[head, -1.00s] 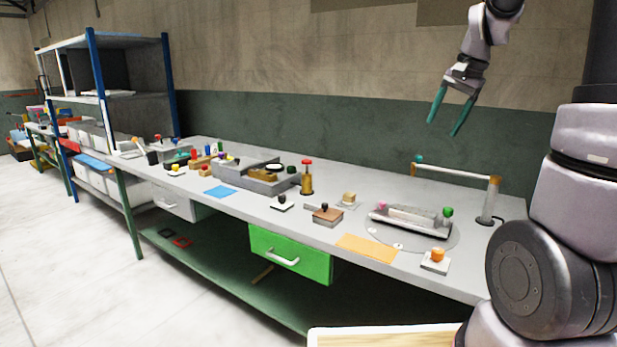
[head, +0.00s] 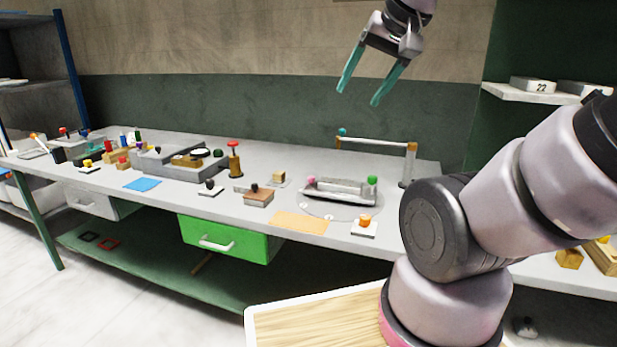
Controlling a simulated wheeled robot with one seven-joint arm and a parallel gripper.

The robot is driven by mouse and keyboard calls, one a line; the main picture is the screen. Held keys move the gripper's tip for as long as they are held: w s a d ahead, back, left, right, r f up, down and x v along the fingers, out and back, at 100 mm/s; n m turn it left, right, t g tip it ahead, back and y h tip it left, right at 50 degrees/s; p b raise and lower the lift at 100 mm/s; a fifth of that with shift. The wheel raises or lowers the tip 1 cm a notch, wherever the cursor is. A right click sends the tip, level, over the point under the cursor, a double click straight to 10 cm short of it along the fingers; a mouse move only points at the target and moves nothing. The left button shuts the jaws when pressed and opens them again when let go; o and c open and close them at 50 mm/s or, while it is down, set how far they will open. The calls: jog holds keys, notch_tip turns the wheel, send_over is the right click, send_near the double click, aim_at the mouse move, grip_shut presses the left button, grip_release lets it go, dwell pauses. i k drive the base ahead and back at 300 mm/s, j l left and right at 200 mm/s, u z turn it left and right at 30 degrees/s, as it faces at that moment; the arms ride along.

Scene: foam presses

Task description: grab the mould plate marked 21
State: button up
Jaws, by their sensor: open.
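No plate marked 21 can be read in view. A pale block marked 22 (head: 541,85) lies on a wall shelf at the right, and a second pale block (head: 584,90) beside it is partly hidden by my arm, with no number readable. My gripper (head: 358,94) is open and empty, with teal fingers pointing down. It hangs high above the back of the workbench, left of the shelf, touching nothing.
The grey workbench (head: 110,149) carries a turntable fixture (head: 340,190), a red-topped post (head: 234,160), grey moulds (head: 165,165) and several small knobbed blocks. A green drawer (head: 228,238) is under it. The wall shelf (head: 497,91) is at the right. The floor at front left is clear.

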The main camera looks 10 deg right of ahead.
aim_at(337, 185)
jog(key=i+j+z, duration=0.4)
jog(key=j, duration=0.25)
jog(key=i+j+z, duration=0.15)
jog(key=j, duration=0.25)
jog(key=i+j+z, duration=0.2)
jog(key=j, duration=0.2)
jog(key=i+j+z, duration=0.2)
jog(key=j, duration=0.2)
jog(key=j+z, duration=0.2)
jog(key=j, duration=0.2)
